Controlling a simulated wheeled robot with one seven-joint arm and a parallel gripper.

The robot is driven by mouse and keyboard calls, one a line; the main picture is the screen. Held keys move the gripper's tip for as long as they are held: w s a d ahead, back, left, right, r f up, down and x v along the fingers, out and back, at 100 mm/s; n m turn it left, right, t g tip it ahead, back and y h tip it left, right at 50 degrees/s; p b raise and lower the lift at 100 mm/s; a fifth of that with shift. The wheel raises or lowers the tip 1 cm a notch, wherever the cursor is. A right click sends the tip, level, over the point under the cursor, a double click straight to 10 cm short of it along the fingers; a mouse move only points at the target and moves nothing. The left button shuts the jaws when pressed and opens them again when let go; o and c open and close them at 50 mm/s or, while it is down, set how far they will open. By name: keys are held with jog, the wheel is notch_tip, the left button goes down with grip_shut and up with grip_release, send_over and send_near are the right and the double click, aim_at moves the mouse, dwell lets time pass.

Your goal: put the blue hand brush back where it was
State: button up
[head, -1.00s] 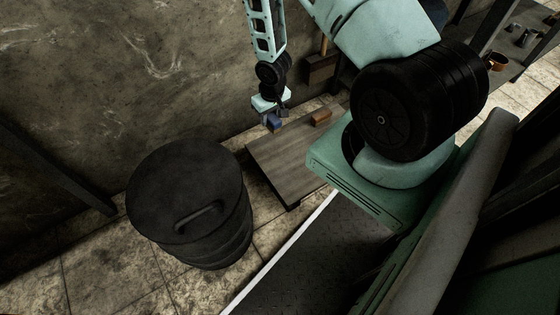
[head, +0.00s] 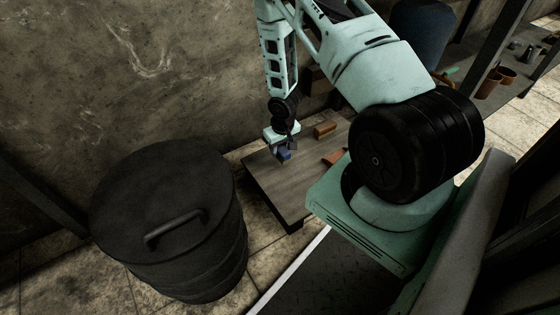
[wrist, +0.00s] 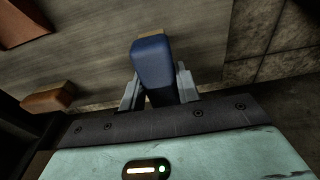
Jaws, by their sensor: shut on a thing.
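The blue hand brush (wrist: 152,62) is between the two fingers of my gripper (wrist: 158,88) in the wrist view, and the gripper is shut on it. In the head view the brush (head: 284,155) is a small blue shape under my gripper (head: 284,148), over the left part of a low wooden board or bench top (head: 272,186). I cannot tell whether the brush touches the wood. Its lower side is hidden.
A brown block (head: 325,129) and another reddish-brown piece (head: 334,157) lie on the wood, right of my gripper. A large black lidded bin (head: 172,215) stands to the left. The wall is close behind. Pots (head: 497,80) stand on a shelf at upper right.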

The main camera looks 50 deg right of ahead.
aim_at(280, 155)
jog(key=shift+f+b, duration=0.95)
jog(key=shift+f, duration=0.95)
jog(key=shift+f, duration=0.15)
jog(key=o, duration=0.9)
jog(key=shift+o, duration=0.2)
